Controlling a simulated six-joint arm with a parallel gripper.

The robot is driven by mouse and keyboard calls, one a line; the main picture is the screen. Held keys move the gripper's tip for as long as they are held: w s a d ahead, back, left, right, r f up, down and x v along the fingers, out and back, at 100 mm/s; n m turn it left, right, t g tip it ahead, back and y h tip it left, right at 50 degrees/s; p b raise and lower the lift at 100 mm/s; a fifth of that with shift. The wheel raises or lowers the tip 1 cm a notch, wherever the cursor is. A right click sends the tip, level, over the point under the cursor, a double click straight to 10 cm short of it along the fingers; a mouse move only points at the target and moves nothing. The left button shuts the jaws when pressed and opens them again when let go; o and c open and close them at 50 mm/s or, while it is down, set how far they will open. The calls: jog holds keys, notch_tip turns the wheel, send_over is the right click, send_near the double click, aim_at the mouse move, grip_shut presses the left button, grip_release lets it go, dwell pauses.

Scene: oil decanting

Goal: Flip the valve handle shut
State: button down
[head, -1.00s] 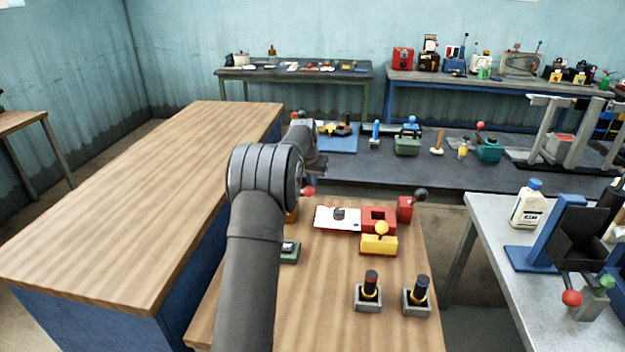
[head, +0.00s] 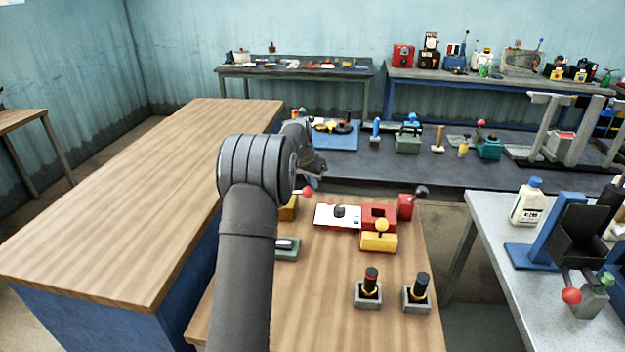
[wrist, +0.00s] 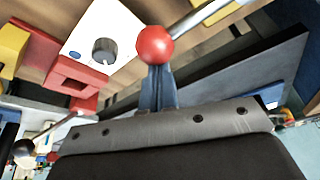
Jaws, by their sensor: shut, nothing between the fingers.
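A red ball-ended lever (head: 308,191) rises from a yellow box (head: 288,208) at the far left of the near wooden table. In the wrist view the red ball (wrist: 154,45) on its metal rod sits right at the tips of my gripper (wrist: 157,75). The gripper is shut and empty; I cannot tell whether it touches the ball. In the head view my gripper (head: 316,174) is just above and beyond that ball. Neither handle is labelled as the valve.
A white panel with a black knob (head: 338,216), a red block (head: 378,215), a yellow lever box (head: 379,241) and two joysticks (head: 369,290) stand right of my arm. A white bottle (head: 528,200) stands on the grey table.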

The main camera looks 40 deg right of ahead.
aim_at(310, 194)
jog(key=a+m, duration=0.1)
jog(key=s+a+m+g, duration=0.1)
jog(key=m, duration=0.1)
jog(key=s+a+m, duration=0.1)
jog(key=shift+s+a+m+g, duration=0.1)
jog(key=shift+a+m+g, duration=0.2)
jog(key=w+a+m+g+y, duration=0.1)
jog(key=a+m+g, duration=0.2)
jog(key=a+m, duration=0.6)
jog(key=shift+a+m, duration=0.3)
dwell(0.4)
